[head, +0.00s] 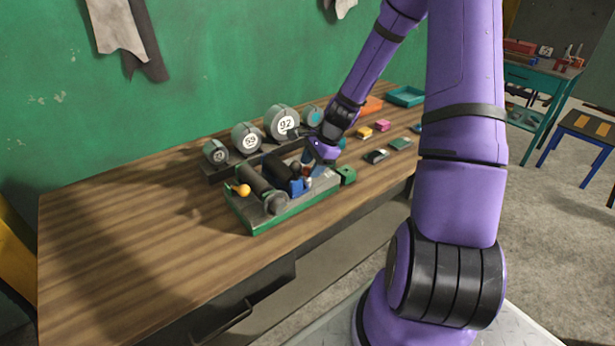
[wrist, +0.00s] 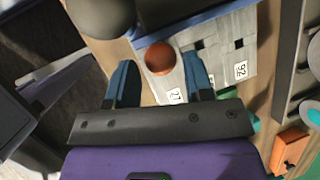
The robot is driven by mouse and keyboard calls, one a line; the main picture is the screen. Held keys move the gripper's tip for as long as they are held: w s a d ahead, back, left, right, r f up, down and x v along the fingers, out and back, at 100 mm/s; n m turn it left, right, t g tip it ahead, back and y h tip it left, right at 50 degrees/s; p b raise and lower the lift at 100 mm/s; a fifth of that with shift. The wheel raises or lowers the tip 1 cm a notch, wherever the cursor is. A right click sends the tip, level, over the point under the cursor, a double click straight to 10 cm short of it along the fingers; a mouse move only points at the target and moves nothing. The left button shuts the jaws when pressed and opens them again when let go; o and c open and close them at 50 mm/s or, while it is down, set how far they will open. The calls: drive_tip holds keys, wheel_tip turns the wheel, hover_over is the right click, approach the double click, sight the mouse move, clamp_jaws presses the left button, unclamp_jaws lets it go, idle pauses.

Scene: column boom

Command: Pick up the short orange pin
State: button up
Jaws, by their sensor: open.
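An orange-red round-topped pin (wrist: 160,58) shows in the wrist view, seen end-on beside a grey block (wrist: 222,75) with square holes and number labels. My gripper (wrist: 159,66) is open, its two blue fingers apart on the left and right of the round top in the picture. I cannot tell whether the fingertips reach down beside it. I see no contact. In the head view, my gripper (head: 307,164) points down over the right part of a grey and green fixture (head: 262,222); a small orange-red spot (head: 306,171) shows at its fingers. The pin's lower part is hidden.
A yellow-orange knob (head: 242,190) and a dark cylinder (head: 266,192) sit on the fixture's left. Round numbered grey pieces (head: 246,138) stand behind it. Small blocks (head: 382,125) and a teal tray (head: 406,96) lie right. The wooden table's left side (head: 120,235) is clear.

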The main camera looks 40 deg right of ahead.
drive_tip(key=shift+x, duration=1.45)
drive_tip(key=c, duration=0.7)
drive_tip(key=shift+r, duration=0.2)
drive_tip(key=shift+r, duration=4.85)
